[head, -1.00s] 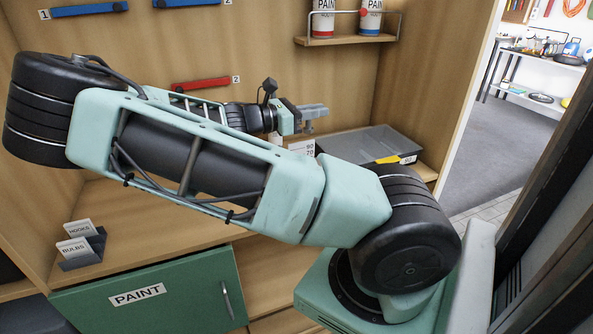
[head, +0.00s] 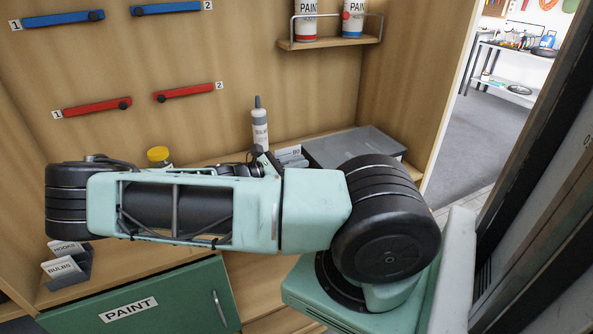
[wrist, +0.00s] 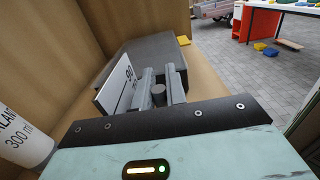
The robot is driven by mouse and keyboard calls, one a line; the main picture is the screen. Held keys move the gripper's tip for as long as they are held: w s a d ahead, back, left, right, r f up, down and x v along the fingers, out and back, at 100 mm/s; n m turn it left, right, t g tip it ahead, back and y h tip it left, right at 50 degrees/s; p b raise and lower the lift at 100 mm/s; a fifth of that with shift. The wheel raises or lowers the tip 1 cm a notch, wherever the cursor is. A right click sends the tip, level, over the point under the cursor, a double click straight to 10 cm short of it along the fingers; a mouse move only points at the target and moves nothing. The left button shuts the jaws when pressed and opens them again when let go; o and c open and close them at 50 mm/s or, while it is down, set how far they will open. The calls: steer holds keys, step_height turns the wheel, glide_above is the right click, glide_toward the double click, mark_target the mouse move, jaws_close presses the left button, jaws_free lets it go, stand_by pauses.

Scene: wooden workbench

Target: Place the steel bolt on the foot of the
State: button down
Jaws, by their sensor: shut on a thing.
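My gripper (wrist: 160,76) shows in the wrist view with its two grey fingers pointing away from the camera. It is shut on a short grey cylinder, which looks like the steel bolt (wrist: 158,91), with its round end facing the camera. In the head view my gripper and the bolt are hidden behind my arm. A white card stand with numbers (wrist: 117,86) is just left of the fingers; it also shows in the head view (head: 291,155). I cannot tell whether the fingers touch it.
A sealant bottle (head: 260,128) stands upright left of the cards, close by in the wrist view (wrist: 22,138). A yellow-lidded jar (head: 158,155) stands further left. Red and blue bars hang on the back wall.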

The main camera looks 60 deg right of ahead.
steer(key=shift+f, duration=1.6)
steer(key=shift+f, duration=0.1)
steer(key=c, duration=1.7)
jaws_free()
steer(key=shift+r+p, duration=0.2)
steer(key=shift+p, duration=0.1)
steer(key=b+v, duration=0.4)
steer(key=v, duration=0.7)
steer(key=shift+w+f+b, duration=0.1)
steer(key=shift+f+b, duration=0.1)
steer(key=shift+b, duration=0.1)
steer(key=shift+w+a+r, duration=0.1)
steer(key=shift+w+a, duration=0.1)
steer(key=shift+a, duration=0.2)
